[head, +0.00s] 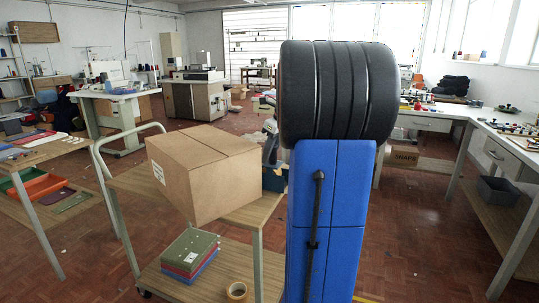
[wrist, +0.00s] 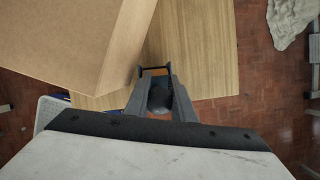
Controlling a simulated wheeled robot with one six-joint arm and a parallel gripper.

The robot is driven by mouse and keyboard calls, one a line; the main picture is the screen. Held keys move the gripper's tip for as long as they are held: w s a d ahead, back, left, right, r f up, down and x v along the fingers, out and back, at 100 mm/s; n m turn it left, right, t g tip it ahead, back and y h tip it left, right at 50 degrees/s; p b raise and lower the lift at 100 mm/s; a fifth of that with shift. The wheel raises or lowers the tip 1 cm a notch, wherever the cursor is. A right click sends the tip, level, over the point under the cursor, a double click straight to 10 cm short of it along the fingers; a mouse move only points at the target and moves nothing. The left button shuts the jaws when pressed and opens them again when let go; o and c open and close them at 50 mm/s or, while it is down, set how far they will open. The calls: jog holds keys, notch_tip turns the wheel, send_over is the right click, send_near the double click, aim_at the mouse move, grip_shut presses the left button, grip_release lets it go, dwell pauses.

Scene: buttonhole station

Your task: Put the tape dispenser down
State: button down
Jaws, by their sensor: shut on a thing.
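My gripper (wrist: 155,74) shows in the wrist view, shut on a small dark thing, which I take to be the tape dispenser (wrist: 158,98). Only part of it shows between the fingers. The gripper is over the wooden top of a cart (wrist: 208,50), close to the right side of a cardboard box (wrist: 75,40). I cannot tell whether the held thing touches the cart top. In the head view my own arm stands in front, and I cannot make out the gripper or the dispenser there.
In the head view the closed cardboard box (head: 203,170) takes up much of the cart top (head: 258,213). Bare cart top shows right of the box in the wrist view.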

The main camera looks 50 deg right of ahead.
jog(key=shift+f, duration=0.1)
jog(key=c, duration=1.5)
grip_release()
jog(key=v, duration=1.2)
jog(key=shift+s, duration=0.1)
